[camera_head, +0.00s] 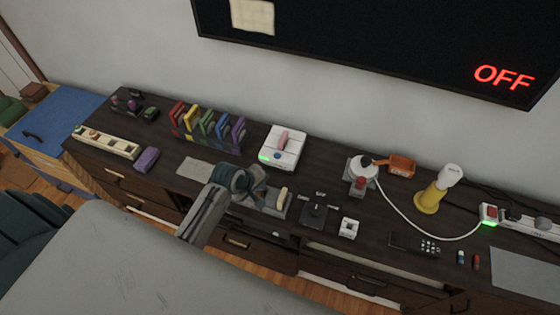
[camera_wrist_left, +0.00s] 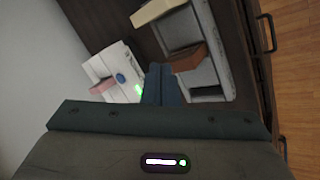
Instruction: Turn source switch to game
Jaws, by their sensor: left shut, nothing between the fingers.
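A grey switch box (camera_head: 275,205) lies on the dark console table, with a cream lever (camera_head: 282,197) showing at its right. In the left wrist view the grey box (camera_wrist_left: 212,75) carries the cream lever (camera_wrist_left: 158,10) and a brown lever (camera_wrist_left: 190,58). I cannot read any label on it. My left gripper (camera_head: 257,182) is shut and empty, above the table at the box's left end, hiding part of it. Its fingertips (camera_wrist_left: 160,72) show close to the brown lever; I cannot tell if they touch. The wall screen (camera_head: 400,40) reads OFF in red. My right gripper is not seen.
A white console (camera_head: 292,158) with a pink cartridge stands behind the gripper. Coloured cases (camera_head: 205,130) stand to the left. A joystick (camera_head: 315,212), small white box (camera_head: 348,228), remote (camera_head: 413,243), yellow-based lamp (camera_head: 428,200) and power strip (camera_head: 530,220) lie to the right.

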